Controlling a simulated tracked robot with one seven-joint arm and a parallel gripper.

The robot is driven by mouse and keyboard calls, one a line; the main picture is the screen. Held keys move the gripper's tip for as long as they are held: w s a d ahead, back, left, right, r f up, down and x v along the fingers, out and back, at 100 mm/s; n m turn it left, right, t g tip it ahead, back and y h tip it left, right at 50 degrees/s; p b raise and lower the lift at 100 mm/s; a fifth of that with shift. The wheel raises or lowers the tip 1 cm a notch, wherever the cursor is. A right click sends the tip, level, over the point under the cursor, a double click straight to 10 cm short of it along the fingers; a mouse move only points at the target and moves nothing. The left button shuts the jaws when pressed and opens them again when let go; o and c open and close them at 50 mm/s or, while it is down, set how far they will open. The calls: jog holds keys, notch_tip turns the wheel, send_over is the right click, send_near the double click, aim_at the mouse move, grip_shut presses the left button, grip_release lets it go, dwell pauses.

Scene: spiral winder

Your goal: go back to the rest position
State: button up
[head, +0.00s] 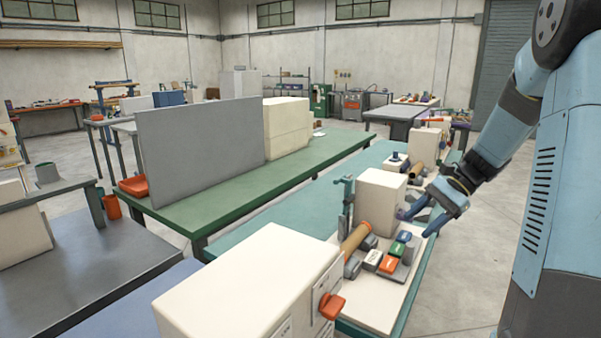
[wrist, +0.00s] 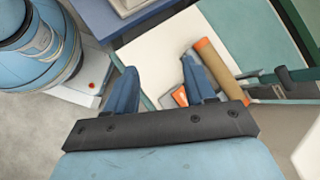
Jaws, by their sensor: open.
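My gripper (head: 420,216) hangs from my blue arm at the right of the head view, above the right edge of the teal bench (head: 290,203). It is close to a cream box-shaped housing (head: 380,201); whether they touch cannot be told. A pale base plate (wrist: 162,53) lies beyond the fingers. A brown roll (wrist: 217,66) shows just right of the right finger, and also in the head view (head: 356,237).
Red, green, blue and white blocks (head: 388,264) sit on the plate near my gripper. A dark upright post (head: 346,205) stands beside the housing. A large cream cabinet (head: 250,285) fills the front. Bare floor (head: 480,250) lies right of the bench.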

jog(key=s+a+r+n+t+h, duration=0.3)
jog(key=s+r+n+h, duration=0.1)
jog(key=s, duration=0.6)
jog(key=s+a+r+n+t+h, duration=0.3)
jog(key=s+r+n+h, duration=0.2)
jog(key=s, duration=0.6)
jog(key=shift+s+a+r+n+t, duration=0.15)
jog(key=shift+s+r+n+t, duration=0.2)
jog(key=shift+r+n, duration=0.55)
jog(key=shift+w+f, duration=0.1)
jog(key=shift+f, duration=0.1)
dwell(0.4)
